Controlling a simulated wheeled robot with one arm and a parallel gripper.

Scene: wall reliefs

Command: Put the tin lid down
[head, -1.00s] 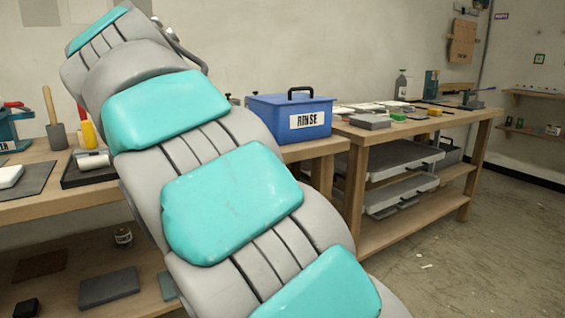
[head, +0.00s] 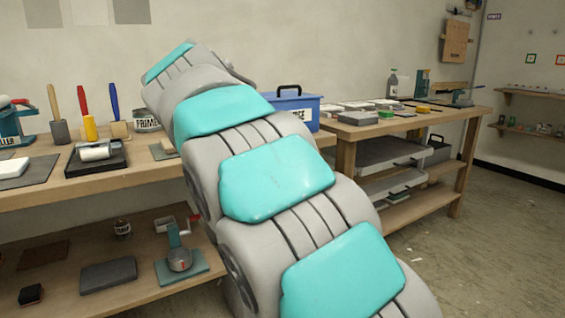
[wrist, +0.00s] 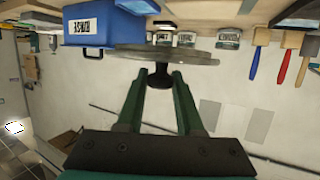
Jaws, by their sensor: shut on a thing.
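The tin lid (wrist: 168,56) is a flat grey disc with a dark knob (wrist: 160,76), seen nearly edge-on in the wrist view. My gripper (wrist: 161,80) is shut on the knob, with one green finger on each side. In the wrist view, which looks upside down, several labelled tins (wrist: 228,40) stand beyond the lid. One tin (head: 146,120) shows on the left bench in the head view. The head view hides my gripper and the lid behind my arm.
A blue box (head: 296,104) with a black handle stands behind my arm. The right bench (head: 440,118) carries slabs and bottles. Open floor (head: 500,230) lies at right.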

